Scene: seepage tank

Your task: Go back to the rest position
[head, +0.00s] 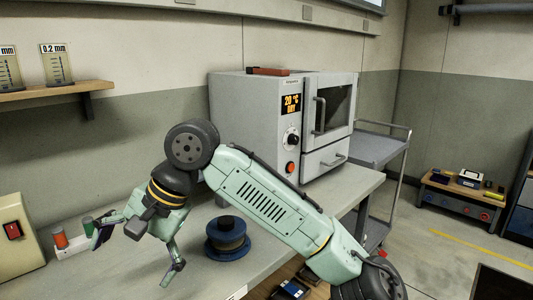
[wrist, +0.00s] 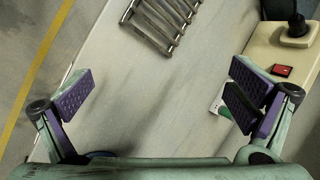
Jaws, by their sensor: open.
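My gripper (head: 138,252) hangs over the left part of the grey bench in the head view, its two fingers spread wide. In the wrist view my gripper (wrist: 163,98) is open, with one purple-padded finger at each side and nothing between the pads but bench top beyond. My arm is bent, reaching in from the lower right across the bench, in front of the oven. No separate mark of a rest position shows.
A blue spool (head: 227,238) stands right of my gripper. A grey oven (head: 245,112) stands behind my arm. A small holder (head: 78,246) with red and green items and a red-switch box (head: 18,245) are at left. A metal rack (wrist: 155,22) lies ahead in the wrist view.

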